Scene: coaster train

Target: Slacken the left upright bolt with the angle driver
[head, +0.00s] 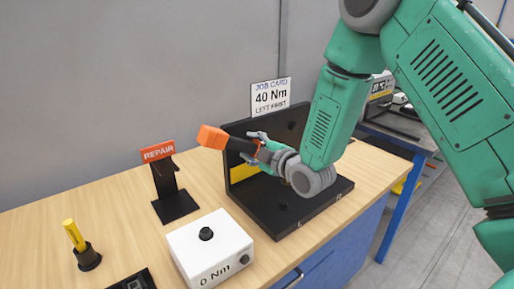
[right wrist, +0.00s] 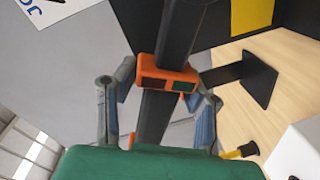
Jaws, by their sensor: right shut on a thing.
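My right gripper (head: 262,152) is shut on the angle driver (head: 234,144), a black tool with an orange end block. It holds the driver above the black fixture (head: 315,205), with the orange end pointing left. The right wrist view shows the fingers (right wrist: 160,108) on either side of the driver's black body, near its orange collar (right wrist: 166,74). The fixture has a base and a dark back plate with a yellow patch. A small dark round part (head: 283,206) sits on its base at the left; I cannot tell whether it is the left bolt. My left gripper is not in view.
A job card (head: 270,97) reads "40 Nm, LEFT FIRST". A black REPAIR stand (head: 168,184) and a yellow-handled tool (head: 75,236) in a holder stand left. The wooden bench (head: 120,210) is clear between them.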

